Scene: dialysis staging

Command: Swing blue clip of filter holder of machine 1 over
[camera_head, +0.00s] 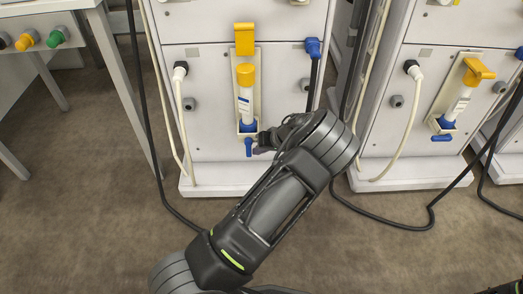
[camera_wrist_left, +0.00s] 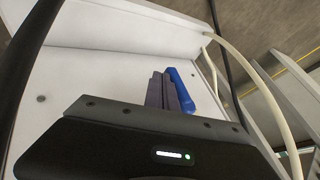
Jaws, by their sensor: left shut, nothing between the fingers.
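The filter holder (camera_head: 258,99) on the middle machine holds a white filter (camera_head: 246,101) with a yellow top and blue bottom. A yellow clip (camera_head: 244,39) points up above it. The blue clip (camera_head: 249,147) hangs down at the holder's lower end. My left gripper (camera_head: 259,149) is just right of the blue clip, partly hidden by its own wrist. In the left wrist view, the shut fingers (camera_wrist_left: 163,92) are right beside the blue clip (camera_wrist_left: 182,91); I cannot tell whether they touch. My right gripper is not in view.
Another machine (camera_head: 428,110) stands at the right, its holder with a yellow clip (camera_head: 478,71) and a blue clip (camera_head: 441,138). A white hose (camera_head: 179,125) and dark cables hang beside the middle machine. A table (camera_head: 50,10) stands at the left. The brown floor in front is mostly clear.

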